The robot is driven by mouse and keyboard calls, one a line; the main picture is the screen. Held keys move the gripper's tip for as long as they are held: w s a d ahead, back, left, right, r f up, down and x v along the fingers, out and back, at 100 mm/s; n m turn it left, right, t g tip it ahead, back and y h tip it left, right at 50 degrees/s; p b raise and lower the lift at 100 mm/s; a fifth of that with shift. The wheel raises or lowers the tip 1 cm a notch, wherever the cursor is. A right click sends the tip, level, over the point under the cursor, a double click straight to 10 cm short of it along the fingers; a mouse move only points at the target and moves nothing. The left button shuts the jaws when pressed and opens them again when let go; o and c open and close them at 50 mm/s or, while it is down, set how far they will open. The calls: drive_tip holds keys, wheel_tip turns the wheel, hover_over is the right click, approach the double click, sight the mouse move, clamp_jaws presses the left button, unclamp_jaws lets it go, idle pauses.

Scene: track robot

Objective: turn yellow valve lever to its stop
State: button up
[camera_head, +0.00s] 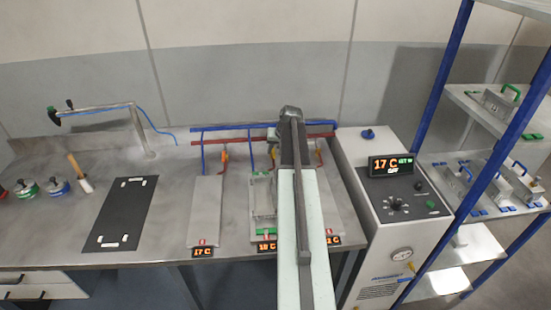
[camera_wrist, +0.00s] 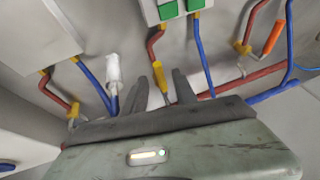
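The yellow valve lever (camera_wrist: 161,82) shows in the wrist view at the lower end of a red hose, in front of the red pipe. My gripper (camera_wrist: 160,76) is open, with one dark finger on each side of the lever. Narrow gaps show between the lever and both fingers, so it does not look clamped. The lever's lower end comes close to the dark gripper body, and I cannot tell whether they touch. In the head view my arm hides the yellow lever and most of the gripper.
An orange lever (camera_wrist: 272,38) stands to the right and a white lever (camera_wrist: 113,70) to the left in the wrist view. Red and blue hoses run close around the fingers. In the head view, flat plates (camera_head: 205,210) lie before the pipes, and a chiller cabinet (camera_head: 375,235) stands right.

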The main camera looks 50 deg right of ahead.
drive_tip(key=shift+w+f, duration=0.2)
drive_tip(key=shift+f, duration=0.25)
drive_tip(key=shift+r, duration=0.15)
clamp_jaws()
idle(0.8)
drive_tip(key=shift+d, duration=0.35)
drive_tip(key=shift+s+a, duration=0.1)
drive_tip(key=shift+a, duration=0.1)
